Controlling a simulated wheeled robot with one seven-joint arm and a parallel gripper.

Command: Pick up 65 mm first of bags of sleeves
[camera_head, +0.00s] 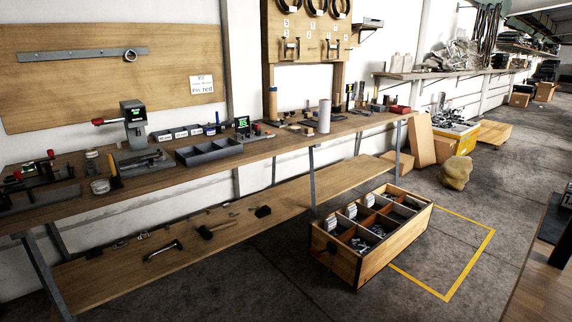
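A wooden crate (396,246) with several compartments stands on the floor right of the bench. White tags or labels (351,210) line its left side, and their writing is too small to read. Dark and grey contents (359,243) lie in some compartments. I cannot tell which of them, if any, are bags of sleeves or which is 65 mm. A row of small pieces with white labels (179,133) is on the bench, also unreadable. My gripper is not in view.
A long workbench (262,150) with a low shelf (215,240) runs along the wall, carrying tools, a grey divided tray (208,152) and a press-like device (134,125). A yellow floor outline (468,268) lies beside the crate. A tan sack (456,173) and cardboard (421,140) stand behind.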

